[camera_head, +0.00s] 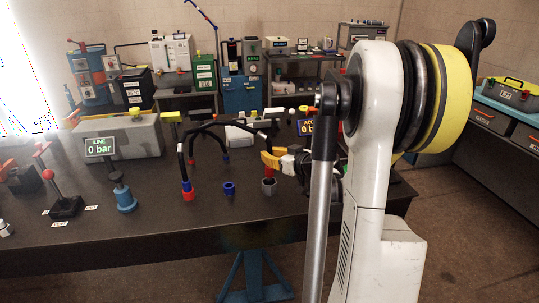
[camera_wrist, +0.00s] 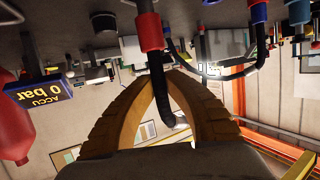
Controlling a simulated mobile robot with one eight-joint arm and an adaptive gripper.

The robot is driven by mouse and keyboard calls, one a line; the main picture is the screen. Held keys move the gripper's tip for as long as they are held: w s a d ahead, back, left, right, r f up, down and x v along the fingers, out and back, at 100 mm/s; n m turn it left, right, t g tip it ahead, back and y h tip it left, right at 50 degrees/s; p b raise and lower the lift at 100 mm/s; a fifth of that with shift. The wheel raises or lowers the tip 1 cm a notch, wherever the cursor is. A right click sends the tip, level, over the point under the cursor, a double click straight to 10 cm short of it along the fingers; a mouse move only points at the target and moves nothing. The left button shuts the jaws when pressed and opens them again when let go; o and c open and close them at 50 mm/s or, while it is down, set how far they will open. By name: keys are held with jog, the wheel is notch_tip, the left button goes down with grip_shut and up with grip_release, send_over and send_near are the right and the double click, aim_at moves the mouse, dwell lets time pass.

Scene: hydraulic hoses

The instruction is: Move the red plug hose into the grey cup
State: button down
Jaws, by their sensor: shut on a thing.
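My gripper (camera_head: 271,160), with yellow fingers, is shut on the black hose just behind the red plug (camera_wrist: 149,33). In the wrist view the fingers (camera_wrist: 168,75) close around the dark hose, and the picture is upside down. The grey cup (camera_head: 268,189) stands on the table right below my gripper. A little of the red plug shows at the cup's mouth in the head view. The plug looks lined up with the cup, a dark grey shape (camera_wrist: 144,6) at the wrist view's top edge. I cannot tell how deep the plug sits.
A blue cup (camera_head: 229,187) stands left of the grey cup. A red cup (camera_head: 188,195) with a blue plug and black hose stands further left. A gauge reading "LINE 0 bar" (camera_head: 100,147) and a grey block (camera_head: 120,139) are beyond. The table front is clear.

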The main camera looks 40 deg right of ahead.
jog(key=shift+f+b, duration=1.45)
jog(key=shift+f, duration=0.3)
jog(key=c, duration=1.4)
grip_release()
jog(key=shift+s, duration=0.15)
jog(key=d+v, duration=0.1)
jog(key=v, duration=1)
jog(key=shift+s+a+r, duration=0.15)
jog(key=shift+s+a, duration=0.2)
jog(key=shift+a, duration=0.15)
